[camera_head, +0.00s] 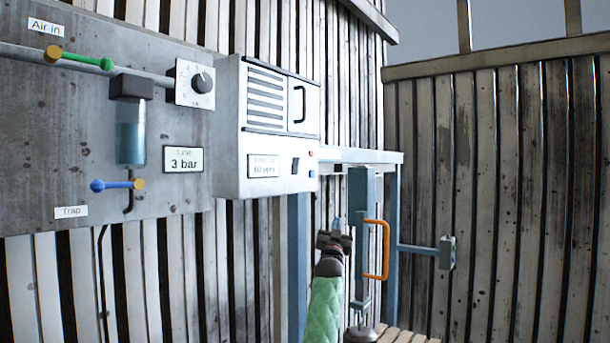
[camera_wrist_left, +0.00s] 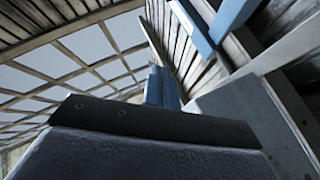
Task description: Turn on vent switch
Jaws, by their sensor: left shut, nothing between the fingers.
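The white blower housing (camera_head: 278,125) hangs on the wall, with a louvred vent and a small door with a black handle at its top. A small black rocker switch (camera_head: 295,166) sits on its lower front, between a 60 ppm label and red and blue buttons; its on or off position is too small to tell. My left gripper (camera_head: 337,223) is to the right of and below the housing, apart from the switch. Its blue fingers (camera_wrist_left: 162,86) point upward, shut together and empty. My right gripper is not in view.
A grey panel (camera_head: 60,140) at left carries a pipe, a green-handled valve (camera_head: 80,59), a blue-handled valve (camera_head: 115,185), a knob (camera_head: 202,83) and a 3 bar label. A blue frame with an orange handle (camera_head: 385,250) stands right of my gripper. Slatted walls surround this.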

